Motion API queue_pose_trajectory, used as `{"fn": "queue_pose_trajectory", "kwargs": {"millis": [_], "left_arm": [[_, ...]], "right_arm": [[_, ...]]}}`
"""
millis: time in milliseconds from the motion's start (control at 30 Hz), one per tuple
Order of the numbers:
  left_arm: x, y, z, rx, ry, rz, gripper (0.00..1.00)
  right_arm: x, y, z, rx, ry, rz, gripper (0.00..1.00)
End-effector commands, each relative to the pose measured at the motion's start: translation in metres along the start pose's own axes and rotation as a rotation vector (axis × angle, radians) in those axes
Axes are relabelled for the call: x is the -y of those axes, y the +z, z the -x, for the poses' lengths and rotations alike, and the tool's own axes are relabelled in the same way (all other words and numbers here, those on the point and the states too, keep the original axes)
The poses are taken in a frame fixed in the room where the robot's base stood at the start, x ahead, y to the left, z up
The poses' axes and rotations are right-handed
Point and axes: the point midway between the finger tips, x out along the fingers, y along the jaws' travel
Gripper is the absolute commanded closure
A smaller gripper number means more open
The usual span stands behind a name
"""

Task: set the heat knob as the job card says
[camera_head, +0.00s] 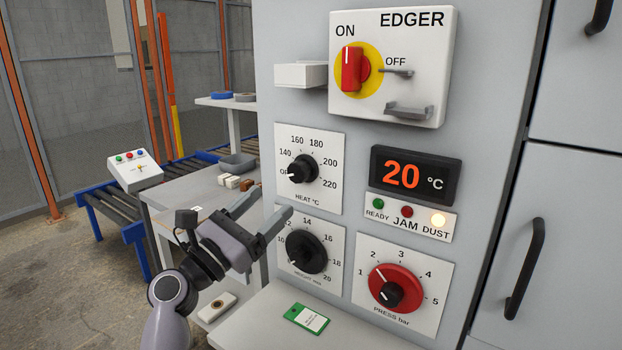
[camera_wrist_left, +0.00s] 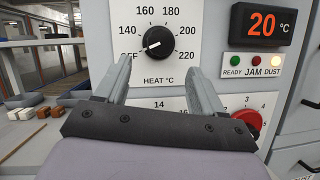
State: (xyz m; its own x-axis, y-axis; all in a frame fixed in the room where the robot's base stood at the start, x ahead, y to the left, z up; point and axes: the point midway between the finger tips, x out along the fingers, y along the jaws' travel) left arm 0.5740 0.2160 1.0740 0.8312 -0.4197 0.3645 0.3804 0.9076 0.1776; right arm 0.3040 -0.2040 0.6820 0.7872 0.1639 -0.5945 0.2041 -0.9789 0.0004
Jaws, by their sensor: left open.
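The heat knob (camera_head: 303,168) is black and sits on a white plate with a scale from OFF through 140 to 220. Its white pointer is at OFF, also in the left wrist view (camera_wrist_left: 158,42). My left gripper (camera_head: 268,204) is open and empty, in front of the panel and below the knob. In the left wrist view its fingers (camera_wrist_left: 157,65) stand apart, one to each side below the knob, not gripping it. A green card with a white label (camera_head: 307,318) lies on the ledge; its print is too small to read. My right gripper is not in view.
The display (camera_head: 415,175) reads 20 °C and the DUST lamp (camera_head: 438,220) is lit. A height knob (camera_head: 308,252) and a red pressure knob (camera_head: 396,288) sit below. The main switch (camera_head: 354,70) points to ON. A side table (camera_head: 185,190) stands left.

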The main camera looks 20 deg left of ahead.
Motion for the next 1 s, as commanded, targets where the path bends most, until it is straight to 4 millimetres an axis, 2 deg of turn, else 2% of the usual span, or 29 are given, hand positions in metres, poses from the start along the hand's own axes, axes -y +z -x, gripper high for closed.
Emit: {"fn": "queue_pose_trajectory", "kwargs": {"millis": [167,400,533,700,967,1000], "left_arm": [[-0.002,0.006,-0.015,0.019,-0.002,0.033,0.32],[-0.001,0.007,-0.051,0.016,-0.002,0.029,0.32],[-0.001,0.006,-0.064,0.016,-0.002,0.028,0.32],[-0.001,0.005,-0.072,0.014,-0.001,0.026,0.32],[-0.001,0.005,-0.073,0.013,-0.001,0.025,0.32],[-0.001,0.005,-0.073,0.013,-0.001,0.025,0.45]], "right_arm": [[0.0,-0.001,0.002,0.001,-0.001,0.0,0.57],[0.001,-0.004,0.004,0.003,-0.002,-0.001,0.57],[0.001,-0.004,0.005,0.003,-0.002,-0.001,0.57],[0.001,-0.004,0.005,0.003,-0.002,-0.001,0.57],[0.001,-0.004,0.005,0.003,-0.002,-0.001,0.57],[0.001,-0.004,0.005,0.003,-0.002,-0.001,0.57]]}}
